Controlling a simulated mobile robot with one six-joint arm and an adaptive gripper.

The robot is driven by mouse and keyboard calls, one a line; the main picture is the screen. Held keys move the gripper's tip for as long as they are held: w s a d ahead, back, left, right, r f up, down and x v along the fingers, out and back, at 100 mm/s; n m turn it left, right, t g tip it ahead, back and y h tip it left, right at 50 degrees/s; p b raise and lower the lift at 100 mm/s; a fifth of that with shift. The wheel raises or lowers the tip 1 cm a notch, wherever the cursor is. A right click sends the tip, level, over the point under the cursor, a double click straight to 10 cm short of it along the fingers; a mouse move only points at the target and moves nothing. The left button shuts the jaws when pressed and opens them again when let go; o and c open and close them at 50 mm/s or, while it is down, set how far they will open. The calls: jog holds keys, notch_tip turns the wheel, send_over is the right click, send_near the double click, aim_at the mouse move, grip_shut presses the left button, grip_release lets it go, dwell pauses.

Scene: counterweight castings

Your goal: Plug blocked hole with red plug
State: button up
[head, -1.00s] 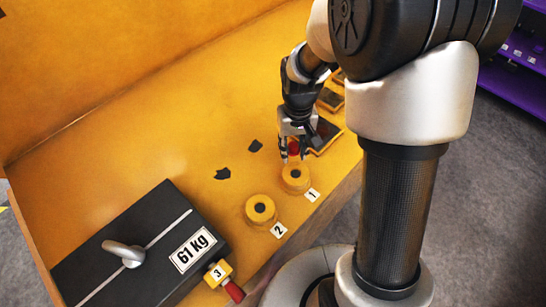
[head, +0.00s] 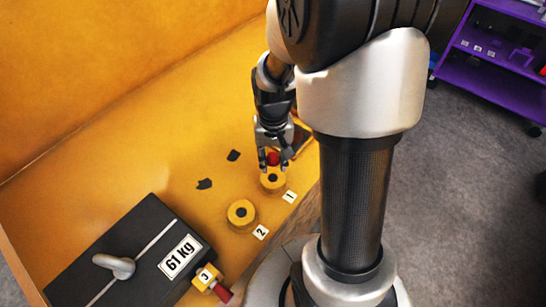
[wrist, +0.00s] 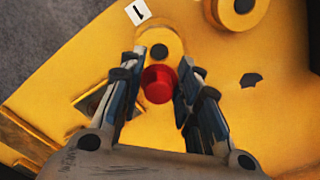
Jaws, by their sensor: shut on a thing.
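My gripper (head: 272,164) is shut on the red plug (head: 273,158), just above and behind the yellow round boss labelled 1 (head: 273,185). In the wrist view, the red plug (wrist: 158,86) sits between the two fingers, and the dark hole of boss 1 (wrist: 159,36) shows just beyond it. The plug appears apart from the hole. Boss 2 (head: 241,222) has a dark open hole. The yellow fitting labelled 3 (head: 207,275), beside the black block, has a red-ended piece (head: 222,293) in it. I cannot tell what is inside holes 1 and 2.
The black 61 kg block (head: 135,255) with a grey handle stands at the lower left. Two dark flakes (head: 204,184) lie on the yellow surface. A dark tile (wrist: 92,102) lies left of the gripper in the wrist view. A purple shelf (head: 495,65) stands far right.

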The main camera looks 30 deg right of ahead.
aim_at(273, 157)
jog(key=shift+f+b, duration=2.15)
jog(key=shift+f, duration=0.7)
jog(key=shift+f+b, duration=0.45)
jog(key=shift+f, duration=0.35)
jog(key=o, duration=1)
jog(key=shift+c, duration=0.2)
notch_tip(273, 157, up, 12)
